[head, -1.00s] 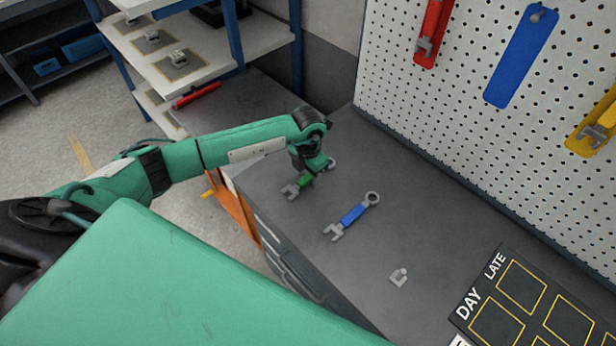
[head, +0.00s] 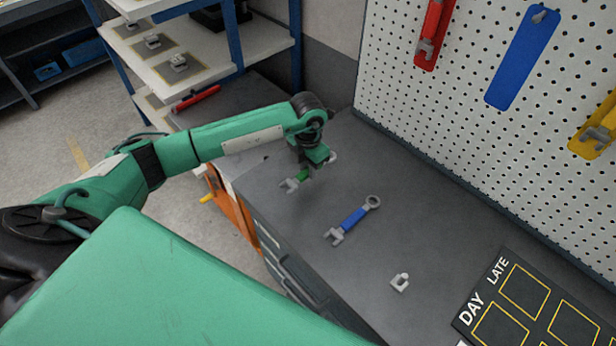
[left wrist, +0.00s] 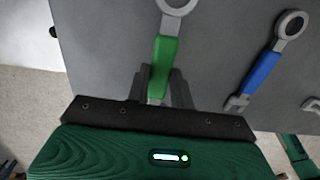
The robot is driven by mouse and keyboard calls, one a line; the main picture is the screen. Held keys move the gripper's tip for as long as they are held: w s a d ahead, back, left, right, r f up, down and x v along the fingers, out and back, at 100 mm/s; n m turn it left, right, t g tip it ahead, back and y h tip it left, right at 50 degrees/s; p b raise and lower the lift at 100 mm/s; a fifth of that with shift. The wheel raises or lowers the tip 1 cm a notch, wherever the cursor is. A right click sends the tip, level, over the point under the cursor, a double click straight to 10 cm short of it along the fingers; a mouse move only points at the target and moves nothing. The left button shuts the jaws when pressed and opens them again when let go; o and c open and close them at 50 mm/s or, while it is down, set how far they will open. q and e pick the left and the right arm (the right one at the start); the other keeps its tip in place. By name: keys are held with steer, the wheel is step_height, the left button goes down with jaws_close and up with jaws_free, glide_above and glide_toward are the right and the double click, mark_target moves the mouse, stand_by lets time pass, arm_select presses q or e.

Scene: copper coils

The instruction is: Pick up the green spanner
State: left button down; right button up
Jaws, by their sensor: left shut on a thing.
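The green spanner has a green handle and grey ends. In the head view the green spanner (head: 303,175) is partly hidden behind my left gripper (head: 312,170), with its open jaw end showing at the lower left. In the left wrist view the green spanner (left wrist: 164,56) stands between the two fingers of my left gripper (left wrist: 160,88), its ring end pointing up the picture. My left gripper is shut on its green handle. I cannot tell clearly how far it is above the bench top. My right gripper is not in view.
A blue spanner (head: 353,217) lies on the grey bench (head: 420,220) to the right, and it also shows in the left wrist view (left wrist: 262,72). A small grey part (head: 400,282) and a dark DAY/LATE board (head: 478,299) lie nearer. A pegboard (head: 470,100) stands behind. Shelves are at left.

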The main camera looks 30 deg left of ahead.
arm_select(q)
step_height(320, 180, up, 16)
steer(key=b, duration=0.3)
steer(key=shift+f, duration=0.25)
steer(key=shift+s+f, duration=0.1)
stand_by(0.3)
